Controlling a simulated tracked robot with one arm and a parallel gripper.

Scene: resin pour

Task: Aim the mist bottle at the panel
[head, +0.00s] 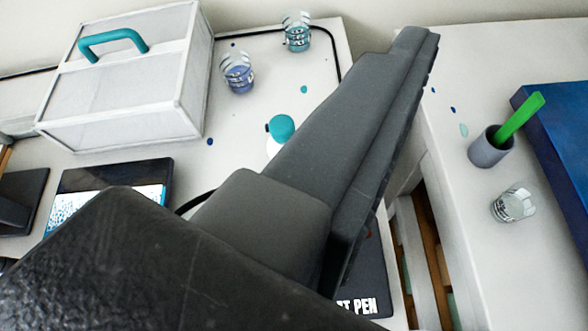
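My gripper (412,42) reaches from the lower left across the middle to the upper right. Its dark fingers are seen from behind and lie close together, so any gap between them is hidden. A small white bottle with a teal cap (282,127) stands on the left table, left of my gripper and partly hidden by it; it may be the mist bottle. A flat dark piece with a blue-and-white pattern (108,190) lies at the left. A large blue slab (568,135) lies at the right edge. I cannot tell which is the panel.
A white box with a teal handle (125,100) stands at the back left. Two printed cups (238,74) (297,34) stand behind the bottle. On the right table are a grey cup with a green stick (490,147) and a clear cup (513,205). A gap separates the tables.

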